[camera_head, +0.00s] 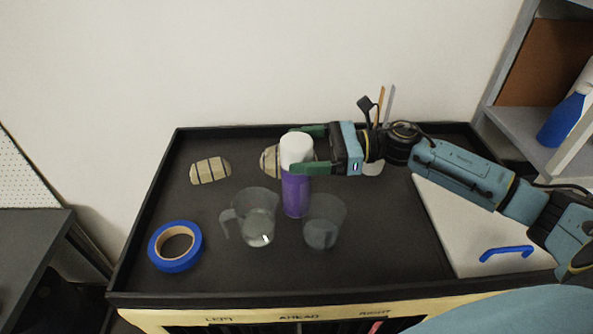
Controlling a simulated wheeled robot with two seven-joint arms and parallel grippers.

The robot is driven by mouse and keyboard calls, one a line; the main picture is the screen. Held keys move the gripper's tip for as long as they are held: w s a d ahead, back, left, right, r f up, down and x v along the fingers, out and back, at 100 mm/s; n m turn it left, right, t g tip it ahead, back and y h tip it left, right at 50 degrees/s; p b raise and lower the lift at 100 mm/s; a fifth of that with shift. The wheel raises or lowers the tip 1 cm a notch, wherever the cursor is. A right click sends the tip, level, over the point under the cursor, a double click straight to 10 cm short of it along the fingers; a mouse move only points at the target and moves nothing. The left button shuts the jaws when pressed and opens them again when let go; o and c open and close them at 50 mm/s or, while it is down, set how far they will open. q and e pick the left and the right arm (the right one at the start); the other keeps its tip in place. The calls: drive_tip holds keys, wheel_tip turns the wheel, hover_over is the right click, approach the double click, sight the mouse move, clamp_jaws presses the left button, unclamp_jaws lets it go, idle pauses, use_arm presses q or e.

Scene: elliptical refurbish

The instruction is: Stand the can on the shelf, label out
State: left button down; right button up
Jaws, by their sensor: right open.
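The can (295,192) is a tall spray can with a white cap and a purple body. It stands upright on the black tray top, near its middle. My right gripper (302,151) comes in from the right at the height of the white cap. Its green fingers are open, one behind the can and one across its front near the base of the cap. The shelf (525,122) is a grey unit at the upper right. My left gripper is out of view. I cannot tell which way the label faces.
A clear jug (250,218) and a clear cup (323,222) stand close in front of the can. A white board (470,235) lies right. A blue bottle (562,120) is on the shelf.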

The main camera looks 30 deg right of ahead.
drive_tip(key=shift+w+a, duration=0.3)
drive_tip(key=shift+a, duration=0.35)
clamp_jaws()
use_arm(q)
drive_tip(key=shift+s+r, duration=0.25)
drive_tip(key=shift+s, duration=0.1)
